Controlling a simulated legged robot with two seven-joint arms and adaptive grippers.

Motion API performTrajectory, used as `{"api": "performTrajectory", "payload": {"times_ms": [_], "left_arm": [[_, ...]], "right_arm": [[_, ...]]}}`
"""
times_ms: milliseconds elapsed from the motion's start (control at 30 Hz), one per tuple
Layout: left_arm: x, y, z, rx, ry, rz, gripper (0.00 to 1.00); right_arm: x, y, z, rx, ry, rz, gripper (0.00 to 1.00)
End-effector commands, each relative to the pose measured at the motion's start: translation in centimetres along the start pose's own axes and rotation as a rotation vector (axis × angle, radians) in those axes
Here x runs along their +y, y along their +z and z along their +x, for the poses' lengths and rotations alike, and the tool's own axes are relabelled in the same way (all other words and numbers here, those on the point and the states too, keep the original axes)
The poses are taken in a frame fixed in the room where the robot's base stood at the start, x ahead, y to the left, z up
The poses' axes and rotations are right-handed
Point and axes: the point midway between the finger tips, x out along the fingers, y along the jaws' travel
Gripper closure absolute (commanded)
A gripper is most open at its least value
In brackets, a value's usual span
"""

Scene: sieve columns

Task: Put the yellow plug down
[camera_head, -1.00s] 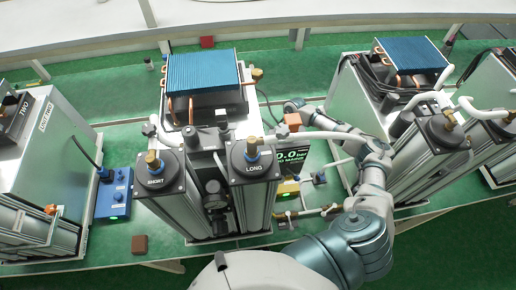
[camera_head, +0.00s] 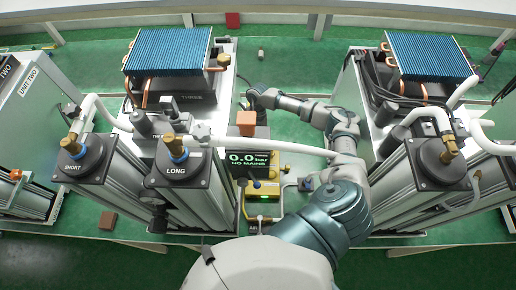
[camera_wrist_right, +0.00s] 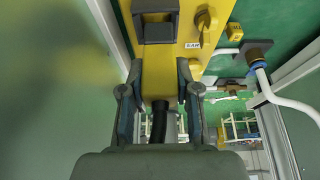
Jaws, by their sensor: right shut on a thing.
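In the right wrist view, my right gripper (camera_wrist_right: 159,98) is shut on the yellow plug (camera_wrist_right: 160,82), with a black cable (camera_wrist_right: 159,124) running back between the fingers. Beyond it is a yellow unit (camera_wrist_right: 190,42) with a dark square socket (camera_wrist_right: 158,29) and a yellow knob (camera_wrist_right: 205,22). The plug's yellow merges with the unit's, so I cannot tell whether they touch. In the head view, my right arm reaches to a dark wrist end (camera_head: 258,95) behind the display; the plug cannot be made out there. My left gripper is not in view.
The display (camera_head: 250,163) reads 0.0 bar, NO MAINS. A yellow box (camera_head: 262,203) with a green light stands below it. The LONG column (camera_head: 180,170) is at left, and another machine (camera_head: 430,155) is at right.

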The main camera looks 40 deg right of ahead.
Motion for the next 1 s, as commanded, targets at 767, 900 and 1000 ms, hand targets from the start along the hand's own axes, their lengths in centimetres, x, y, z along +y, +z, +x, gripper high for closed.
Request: {"api": "performTrajectory", "payload": {"times_ms": [767, 900, 1000], "left_arm": [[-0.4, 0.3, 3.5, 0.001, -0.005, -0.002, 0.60], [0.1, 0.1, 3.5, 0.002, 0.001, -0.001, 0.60], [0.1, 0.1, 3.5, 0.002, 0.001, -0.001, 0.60]], "right_arm": [[-0.5, 2.0, 3.8, 0.004, 0.008, -0.002, 0.44], [-0.3, 1.9, 3.7, 0.002, 0.007, -0.002, 0.44], [-0.2, 1.8, 3.7, 0.002, 0.006, -0.002, 0.44]]}}
